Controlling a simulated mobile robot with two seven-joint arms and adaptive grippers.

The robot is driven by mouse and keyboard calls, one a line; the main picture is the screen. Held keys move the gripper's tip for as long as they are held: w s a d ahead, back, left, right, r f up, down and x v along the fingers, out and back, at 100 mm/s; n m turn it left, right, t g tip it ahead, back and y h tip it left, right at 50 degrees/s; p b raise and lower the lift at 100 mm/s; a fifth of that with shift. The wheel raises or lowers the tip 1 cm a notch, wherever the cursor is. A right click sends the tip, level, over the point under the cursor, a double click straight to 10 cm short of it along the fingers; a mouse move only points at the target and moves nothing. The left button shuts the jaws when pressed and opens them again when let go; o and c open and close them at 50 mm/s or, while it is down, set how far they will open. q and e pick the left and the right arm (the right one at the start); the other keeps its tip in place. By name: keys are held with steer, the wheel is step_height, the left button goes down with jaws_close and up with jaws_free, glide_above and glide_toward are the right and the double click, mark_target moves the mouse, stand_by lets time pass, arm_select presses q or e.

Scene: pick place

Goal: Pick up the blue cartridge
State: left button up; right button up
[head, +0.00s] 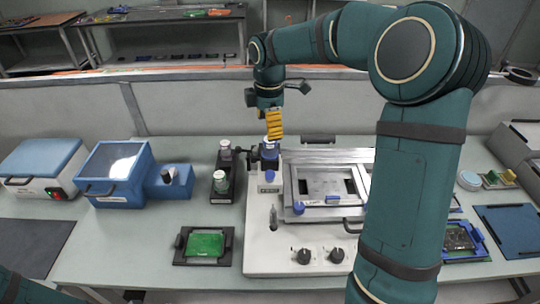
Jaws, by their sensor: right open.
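My right gripper (273,128) points down with its yellow fingers over the back left of a white bench machine (258,250). It is open. Just below it stands a small dark blue part with a white top (269,153), which may be the blue cartridge; the fingers hide some of it, and I cannot tell whether they touch it. A small blue block (333,198) also lies in the machine's framed window. My left arm shows only at the bottom left corner, and its gripper is out of view.
A black rack with bottles (221,182) stands left of the machine. A green board in a black holder (205,244) lies in front of it. Blue boxes (116,172) stand further left. My right arm covers the machine's right side. Bare table shows around the green board.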

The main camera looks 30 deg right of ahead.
mark_target(270, 149)
step_height(270, 149, down, 2)
steer(key=shift+w+d+f, duration=0.1)
steer(key=shift+f, duration=0.1)
steer(key=f, duration=0.1)
steer(key=f+b, duration=0.1)
steer(key=f, duration=0.2)
steer(key=shift+s+f, duration=0.25)
steer(key=shift+s, duration=0.15)
steer(key=shift+f+b, duration=0.3)
steer(key=shift+f, duration=0.2)
jaws_close()
